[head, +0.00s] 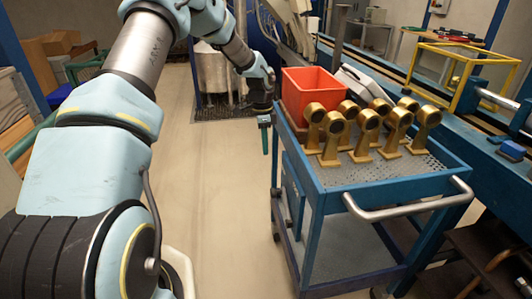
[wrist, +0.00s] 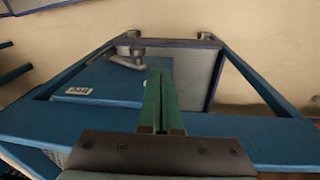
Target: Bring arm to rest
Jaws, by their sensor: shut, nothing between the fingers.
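My arm reaches forward across the upper left of the head view and bends down at its far end. My gripper (head: 265,149) hangs with its green fingers pointing down, beside the left edge of the blue cart (head: 395,184). In the wrist view my gripper (wrist: 160,76) shows its two green fingers together, with nothing between them. Blue frame parts (wrist: 230,126) and bare floor lie beyond the fingers. Whether the fingers touch the cart cannot be told.
The cart carries several brass-coloured meter bodies (head: 366,133) and a red bin (head: 311,92). A blue bench with a yellow frame (head: 459,67) stands to the right. Boxes (head: 52,43) and shelving stand at the left. The floor (head: 210,185) left of the cart is clear.

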